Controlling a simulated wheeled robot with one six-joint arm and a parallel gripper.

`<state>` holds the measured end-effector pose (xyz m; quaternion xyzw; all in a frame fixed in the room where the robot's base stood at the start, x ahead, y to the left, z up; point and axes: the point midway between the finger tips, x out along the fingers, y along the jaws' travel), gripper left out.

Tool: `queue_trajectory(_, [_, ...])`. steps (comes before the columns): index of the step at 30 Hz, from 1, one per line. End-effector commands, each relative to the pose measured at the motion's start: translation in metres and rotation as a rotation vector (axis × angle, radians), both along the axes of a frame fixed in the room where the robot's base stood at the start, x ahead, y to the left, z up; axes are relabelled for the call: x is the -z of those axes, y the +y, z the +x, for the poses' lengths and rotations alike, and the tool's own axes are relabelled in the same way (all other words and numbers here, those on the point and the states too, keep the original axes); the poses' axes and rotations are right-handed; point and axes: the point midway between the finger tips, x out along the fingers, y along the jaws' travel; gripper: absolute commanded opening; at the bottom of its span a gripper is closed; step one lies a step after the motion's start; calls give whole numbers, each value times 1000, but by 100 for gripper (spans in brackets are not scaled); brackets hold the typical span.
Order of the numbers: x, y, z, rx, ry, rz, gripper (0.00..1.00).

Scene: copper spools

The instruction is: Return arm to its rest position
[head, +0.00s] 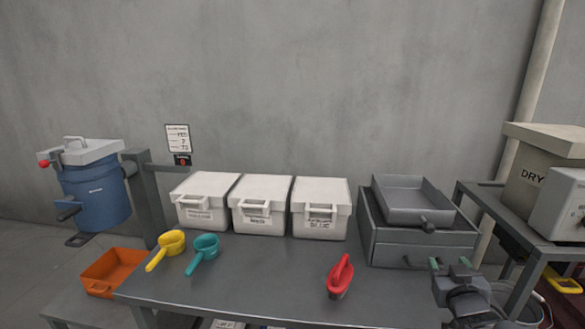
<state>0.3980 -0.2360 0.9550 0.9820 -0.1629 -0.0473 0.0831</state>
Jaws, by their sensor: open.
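My gripper (450,263) is at the lower right in the head view, at the right end of the grey table (255,285). Its two green-tipped fingers stand apart, with nothing visible between them. It appears in front of the grey drawer unit (418,250); I cannot tell how far apart they are. My arm runs down out of the picture below it.
A red scoop (340,278), a teal scoop (204,252) and a yellow scoop (168,248) lie on the table. White lidded bins (263,205) line its back. A grey tray (405,200) tops the drawer unit. An orange bin (112,272) sits left. The table's front middle is clear.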

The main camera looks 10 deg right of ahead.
Motion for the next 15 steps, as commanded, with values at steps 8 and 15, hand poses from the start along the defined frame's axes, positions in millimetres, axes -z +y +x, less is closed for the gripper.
queue_trajectory(8, [57, -24, -42, 295, 450, 171, 59])
queue_trajectory(15, [38, 66, -73, 269, 898, 388, 59])
